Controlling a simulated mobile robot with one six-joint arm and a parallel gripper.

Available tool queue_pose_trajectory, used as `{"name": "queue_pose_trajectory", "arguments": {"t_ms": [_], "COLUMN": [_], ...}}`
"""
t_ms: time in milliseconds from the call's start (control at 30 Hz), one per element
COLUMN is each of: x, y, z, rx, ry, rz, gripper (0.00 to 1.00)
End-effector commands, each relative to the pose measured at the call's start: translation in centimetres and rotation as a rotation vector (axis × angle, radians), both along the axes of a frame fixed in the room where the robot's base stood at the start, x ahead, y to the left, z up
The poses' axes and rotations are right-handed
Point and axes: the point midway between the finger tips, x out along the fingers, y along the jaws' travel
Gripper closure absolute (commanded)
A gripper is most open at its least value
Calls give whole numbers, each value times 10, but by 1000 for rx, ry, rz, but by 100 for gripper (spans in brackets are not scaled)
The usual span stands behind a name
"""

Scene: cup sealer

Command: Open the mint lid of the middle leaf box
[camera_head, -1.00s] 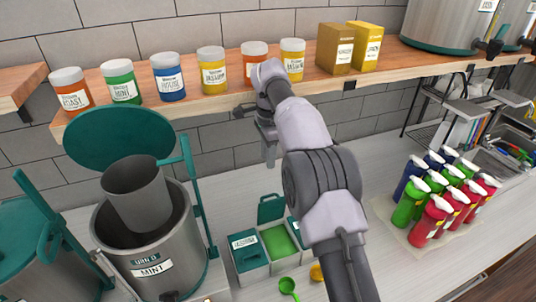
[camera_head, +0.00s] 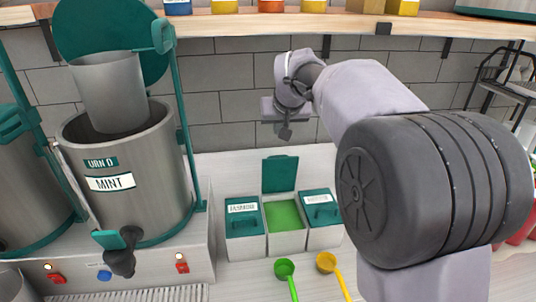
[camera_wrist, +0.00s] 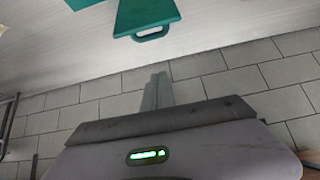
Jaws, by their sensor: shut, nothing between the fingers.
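The middle leaf box (camera_head: 286,243) stands between two other leaf boxes on the counter, with bright green contents showing inside. Its teal lid (camera_head: 280,174) is open and stands upright at the back of the box. My gripper (camera_head: 284,136) is above and behind that lid, in front of the tiled wall, apart from it. The gripper's shut, empty fingers also show in the wrist view (camera_wrist: 157,88). A teal lid with a loop handle (camera_wrist: 150,14) is at the top of that view, apart from the fingers.
A jasmine box (camera_head: 243,228) with its lid shut is on the left, and another shut box (camera_head: 320,220) on the right. A green scoop (camera_head: 285,269) and a yellow scoop (camera_head: 327,263) lie in front. The mint urn (camera_head: 130,180) stands left; a shelf (camera_head: 300,27) runs above.

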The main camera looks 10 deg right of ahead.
Motion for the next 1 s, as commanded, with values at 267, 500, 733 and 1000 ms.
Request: {"name": "queue_pose_trajectory", "arguments": {"t_ms": [267, 500, 733, 1000], "x": [38, 43, 22, 21], "y": [0, 0, 1, 1], "z": [-47, -77, -83, -82], "rx": [2, 2, 3, 3], "ry": [5, 3, 4, 3], "rz": [-2, -2, -3, -3], "gripper": [100, 100, 100, 100]}}
